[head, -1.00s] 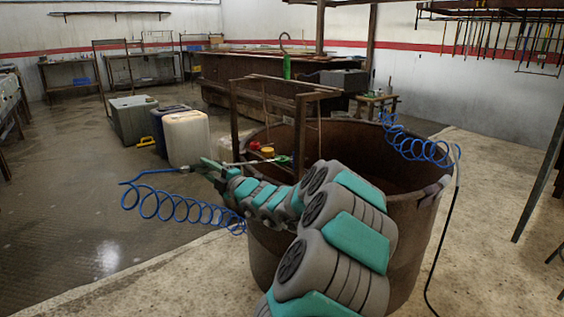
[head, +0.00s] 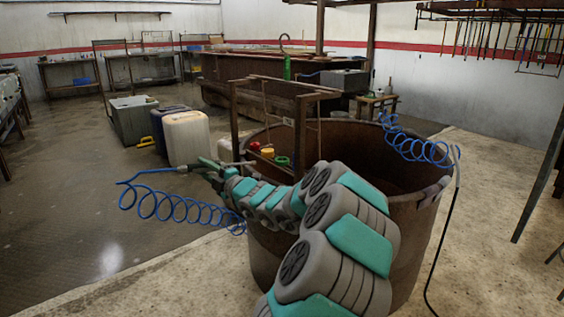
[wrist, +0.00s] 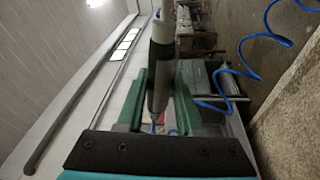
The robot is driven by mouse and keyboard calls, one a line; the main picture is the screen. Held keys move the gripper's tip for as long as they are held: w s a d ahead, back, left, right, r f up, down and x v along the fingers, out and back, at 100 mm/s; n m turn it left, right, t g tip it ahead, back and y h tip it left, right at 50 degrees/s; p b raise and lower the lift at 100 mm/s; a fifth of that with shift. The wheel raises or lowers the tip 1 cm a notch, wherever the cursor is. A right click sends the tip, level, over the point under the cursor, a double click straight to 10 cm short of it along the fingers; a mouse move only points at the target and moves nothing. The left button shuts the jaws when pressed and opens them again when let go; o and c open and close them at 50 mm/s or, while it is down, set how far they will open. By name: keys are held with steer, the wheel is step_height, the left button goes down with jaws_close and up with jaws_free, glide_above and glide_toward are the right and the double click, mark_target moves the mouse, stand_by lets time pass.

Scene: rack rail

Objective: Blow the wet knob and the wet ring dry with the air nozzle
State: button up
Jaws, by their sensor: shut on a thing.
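My gripper (head: 212,166) is shut on the air nozzle (head: 238,163), just left of the wooden rack frame (head: 300,125) at the drum's rim. The nozzle's thin tip points right, toward the rack's lower rail. A blue coiled hose (head: 170,204) trails from it to the left. In the wrist view the grey nozzle body (wrist: 160,75) sits between the green fingers (wrist: 160,100). On the rail stand a red piece (head: 254,146), a yellow piece (head: 267,153) and a green ring-like piece (head: 282,161). They are small; I cannot tell which are wet.
A large rusty drum (head: 400,235) stands below and behind my arm. A second blue coil (head: 420,148) hangs at its right. White and dark jerrycans (head: 187,140) stand on the floor behind. The floor at left is clear.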

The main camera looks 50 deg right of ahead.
mark_target(187, 167)
steer(key=shift+w+a+r+p, duration=0.2)
steer(key=shift+a+r+p, duration=0.05)
steer(key=shift+a+r, duration=0.6)
steer(key=shift+w+a+r+p, duration=0.2)
steer(key=shift+a+r+p, duration=0.05)
steer(key=shift+a+r, duration=0.55)
steer(key=shift+w+a+r+p, duration=0.25)
steer(key=shift+a+r, duration=0.45)
steer(key=shift+a, duration=0.2)
